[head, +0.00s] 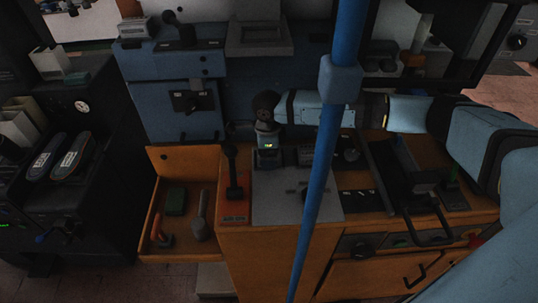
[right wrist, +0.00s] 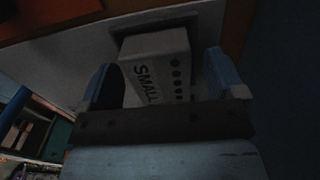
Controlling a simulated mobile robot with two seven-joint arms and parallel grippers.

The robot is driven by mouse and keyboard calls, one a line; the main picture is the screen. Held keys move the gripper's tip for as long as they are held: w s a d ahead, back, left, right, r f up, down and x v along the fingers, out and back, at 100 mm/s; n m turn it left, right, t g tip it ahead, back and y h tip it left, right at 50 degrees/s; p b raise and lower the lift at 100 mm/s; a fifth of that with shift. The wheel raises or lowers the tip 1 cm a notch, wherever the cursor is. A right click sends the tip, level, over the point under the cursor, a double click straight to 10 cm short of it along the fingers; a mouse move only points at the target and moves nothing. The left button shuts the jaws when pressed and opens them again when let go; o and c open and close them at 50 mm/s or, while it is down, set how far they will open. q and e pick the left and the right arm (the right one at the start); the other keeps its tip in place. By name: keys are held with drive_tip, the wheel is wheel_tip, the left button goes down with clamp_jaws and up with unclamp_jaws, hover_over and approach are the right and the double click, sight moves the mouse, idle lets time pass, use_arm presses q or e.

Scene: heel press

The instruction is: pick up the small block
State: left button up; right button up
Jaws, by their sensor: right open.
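The small block (right wrist: 153,58) is a pale grey box marked "SMALL" with a column of dark dots, seen close up in the right wrist view. My right gripper (right wrist: 163,78) is open, with one blue finger on each side of the block and a dark gap to each finger. The block's far end lies against a dark recess or slot in a pale surface. In the head view my right wrist (head: 267,125) is over the back of the wooden bench; its fingers and the block cannot be made out there. My left gripper is not in view.
A blue upright pole (head: 322,160) crosses the middle of the head view, in front of my right arm. An open wooden drawer (head: 180,258) holds a green block (head: 176,201) and tools. A dark lever (head: 233,170) stands on a red base left of a grey plate (head: 270,207).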

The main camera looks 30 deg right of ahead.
drive_tip(key=c, duration=1.2)
drive_tip(key=shift+r, duration=0.15)
